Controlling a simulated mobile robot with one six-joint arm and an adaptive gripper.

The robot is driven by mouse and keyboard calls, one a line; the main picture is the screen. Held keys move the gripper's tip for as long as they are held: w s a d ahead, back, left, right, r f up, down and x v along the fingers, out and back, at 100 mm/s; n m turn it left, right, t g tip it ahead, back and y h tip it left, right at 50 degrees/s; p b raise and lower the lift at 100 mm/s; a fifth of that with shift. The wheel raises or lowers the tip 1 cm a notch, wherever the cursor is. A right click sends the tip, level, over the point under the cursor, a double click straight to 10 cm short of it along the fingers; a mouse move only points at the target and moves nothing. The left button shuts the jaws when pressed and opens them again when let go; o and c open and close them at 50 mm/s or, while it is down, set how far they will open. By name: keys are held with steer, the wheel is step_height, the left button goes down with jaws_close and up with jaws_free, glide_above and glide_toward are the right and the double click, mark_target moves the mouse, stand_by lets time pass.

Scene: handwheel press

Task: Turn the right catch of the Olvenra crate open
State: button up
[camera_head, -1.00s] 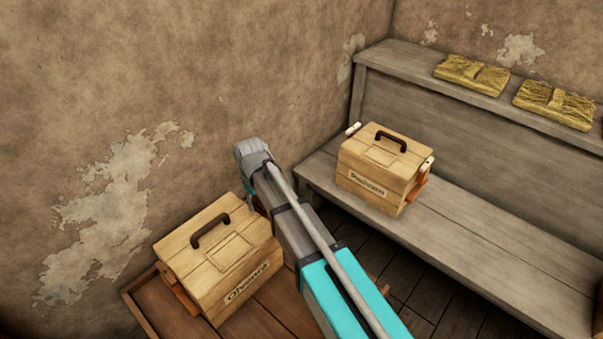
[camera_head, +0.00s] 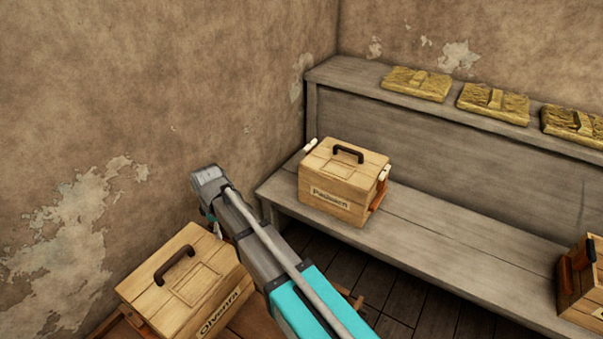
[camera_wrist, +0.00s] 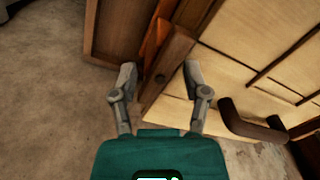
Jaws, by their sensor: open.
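The Olvenra crate (camera_head: 190,280) is a pale wooden box with a dark lid handle (camera_head: 174,262), at the lower left of the head view. Its lid (camera_wrist: 270,50) and handle (camera_wrist: 250,122) fill the right of the wrist view. My gripper (camera_wrist: 160,78) is open, its two fingers apart. A dark wooden bar (camera_wrist: 174,62) with a round spot, apparently the right catch, runs between the fingers along the crate's side. An orange-brown strip (camera_wrist: 154,42) lies beside it. I cannot tell whether the fingers touch the bar. In the head view my arm hides this side of the crate.
The Olvenra crate stands on a brown wooden table (camera_head: 257,322) close to the plaster wall. A second crate (camera_head: 335,190) sits on the grey bench (camera_head: 430,220), and another crate (camera_head: 583,285) is at the right edge. Yellow slabs (camera_head: 417,84) lie on the upper shelf.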

steer(key=n, duration=0.6)
steer(key=shift+w+n, duration=0.15)
steer(key=shift+n, duration=0.15)
steer(key=n, duration=0.5)
steer(key=shift+w+a+n, duration=0.1)
steer(key=shift+a+n, duration=0.05)
steer(key=shift+n, duration=0.15)
steer(key=shift+r+p, duration=0.3)
step_height(320, 180, up, 13)
steer(key=p, duration=1.4)
steer(key=w+d+r+m+p, duration=0.1)
steer(key=d+r+m+p, duration=0.1)
steer(key=d+m, duration=0.5)
steer(key=w+d+r+m+p, duration=0.2)
steer(key=d+m, duration=0.4)
steer(key=d, duration=1)
steer(key=shift+w+d+r+m+p, duration=0.2)
steer(key=shift+r+m+p, duration=0.15)
steer(key=shift+r, duration=0.4)
steer(key=shift+a, duration=0.15)
steer(key=n+b, duration=0.6)
steer(key=n, duration=0.1)
glide_above(221, 228)
steer(key=f, duration=0.5)
steer(key=shift+s+a+f, duration=0.1)
steer(key=shift+s+f, duration=0.05)
steer(key=shift+s, duration=0.1)
